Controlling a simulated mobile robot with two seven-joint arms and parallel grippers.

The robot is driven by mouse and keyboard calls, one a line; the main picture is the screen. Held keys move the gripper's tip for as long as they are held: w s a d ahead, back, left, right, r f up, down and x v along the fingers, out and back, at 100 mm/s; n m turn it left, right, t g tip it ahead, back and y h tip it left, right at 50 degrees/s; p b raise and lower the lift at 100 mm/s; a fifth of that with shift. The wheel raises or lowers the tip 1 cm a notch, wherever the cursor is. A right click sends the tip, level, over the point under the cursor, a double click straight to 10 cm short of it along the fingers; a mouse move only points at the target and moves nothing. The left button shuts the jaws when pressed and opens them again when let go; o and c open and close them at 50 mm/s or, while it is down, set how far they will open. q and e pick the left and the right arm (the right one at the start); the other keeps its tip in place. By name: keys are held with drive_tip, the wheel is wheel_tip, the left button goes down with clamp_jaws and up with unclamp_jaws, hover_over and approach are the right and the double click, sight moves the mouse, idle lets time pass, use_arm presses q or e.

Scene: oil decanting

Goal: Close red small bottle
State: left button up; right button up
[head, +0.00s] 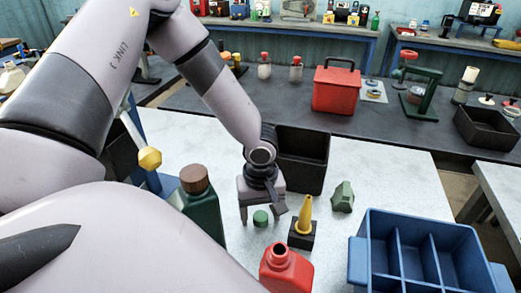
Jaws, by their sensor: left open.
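The red small bottle (290,275) stands at the bottom centre of the head view, partly cut off by the lower edge. Its neck is open, with no cap on it. A small green cap (260,218) is on the white table, behind and to the left of the bottle. My left gripper (262,208) points down at the cap with its fingers apart, one on each side of it in the picture. I cannot tell whether the fingers touch the cap. My right gripper is not in view.
A yellow funnel (305,217) stands on a black block just right of the gripper. A dark green bottle with a brown cap (194,178) is to the left. A grey-green piece (343,197), a black bin (318,178) and a blue divided crate (358,262) are also close by.

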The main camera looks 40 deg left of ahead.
sight(261, 217)
use_arm(q)
drive_tip(key=c, duration=1.1)
drive_tip(key=shift+r, duration=0.1)
wheel_tip(261, 217, up, 20)
drive_tip(key=shift+f+p, duration=0.1)
drive_tip(key=shift+p, duration=0.3)
